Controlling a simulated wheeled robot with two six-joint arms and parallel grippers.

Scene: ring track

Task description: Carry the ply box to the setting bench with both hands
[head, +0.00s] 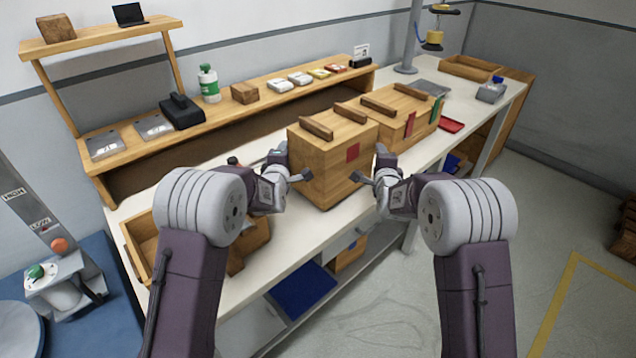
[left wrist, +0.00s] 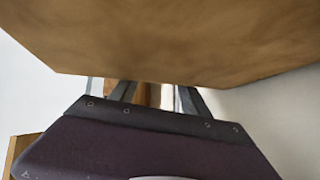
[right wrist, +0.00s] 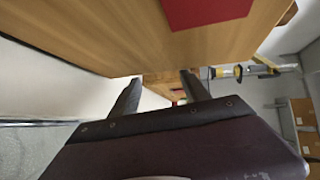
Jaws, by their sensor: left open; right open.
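The ply box (head: 325,180), pale wood with a red square on one face and two wooden bars on its lid, is upright over the white-topped bench (head: 290,240). Whether it rests on the top or hangs just above it is unclear. My left gripper (head: 294,165) is open at its left side and my right gripper (head: 369,165) is open at its right side. In the left wrist view the box (left wrist: 170,40) fills the top, above my open fingers (left wrist: 157,95). In the right wrist view the box (right wrist: 110,35) is above my open fingers (right wrist: 163,92). Contact is unclear.
A second wooden box (head: 392,120) with red and green tags stands close behind. A red tray (head: 451,125) lies past it. A raised shelf (head: 225,112) with small items runs along the back. An open wooden box (head: 140,240) is at the left end.

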